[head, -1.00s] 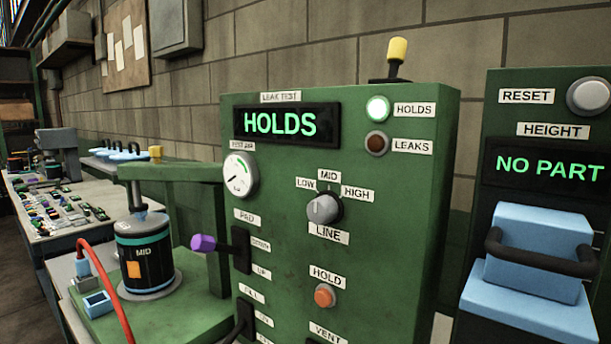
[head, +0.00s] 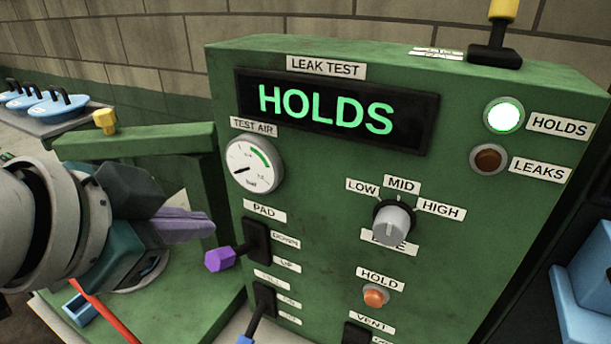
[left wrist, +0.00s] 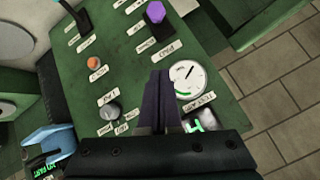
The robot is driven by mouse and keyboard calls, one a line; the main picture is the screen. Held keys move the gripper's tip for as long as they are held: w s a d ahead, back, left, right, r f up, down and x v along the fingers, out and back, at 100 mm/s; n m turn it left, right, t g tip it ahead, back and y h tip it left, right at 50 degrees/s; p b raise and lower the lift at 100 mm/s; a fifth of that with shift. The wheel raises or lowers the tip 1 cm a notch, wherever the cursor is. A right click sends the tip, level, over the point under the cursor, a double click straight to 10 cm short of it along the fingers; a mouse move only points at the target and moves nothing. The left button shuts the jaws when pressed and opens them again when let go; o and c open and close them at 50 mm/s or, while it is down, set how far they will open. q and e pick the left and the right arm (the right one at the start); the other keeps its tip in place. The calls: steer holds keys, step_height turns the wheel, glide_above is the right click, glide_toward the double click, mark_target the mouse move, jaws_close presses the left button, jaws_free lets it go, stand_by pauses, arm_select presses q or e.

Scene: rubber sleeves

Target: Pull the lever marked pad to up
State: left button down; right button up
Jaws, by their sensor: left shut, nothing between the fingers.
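The pad lever has a purple knob (head: 220,258) sticking out to the left from a black slot plate (head: 257,243) under the PAD label (head: 265,211). A DOWN label (head: 285,240) is beside the plate, with an UP label (head: 288,266) below it. My left gripper (head: 207,226) is shut and empty, just above and left of the knob, apart from it. In the left wrist view the closed fingers (left wrist: 160,75) point toward the panel, and the purple knob (left wrist: 155,12) is beyond their tips. My right gripper is not in view.
A blue-handled lever (head: 248,335) sits below the pad lever. The green panel also carries a gauge (head: 252,164), a grey line knob (head: 394,220), an orange hold button (head: 376,296) and a lit HOLDS screen (head: 335,110). A green clamp arm (head: 150,142) stands behind my left arm.

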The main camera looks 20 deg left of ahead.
arm_select(q)
glide_above(225, 262)
steer(key=w+d, duration=0.2)
step_height(225, 262, down, 7)
steer(key=shift+s+a+f+p, duration=0.45)
steer(key=shift+s+a+f, duration=0.05)
steer(key=shift+f, duration=0.2)
steer(key=shift+s+a+f+p, duration=0.4)
steer(key=shift+s+a+f, duration=0.1)
steer(key=shift+f, duration=0.15)
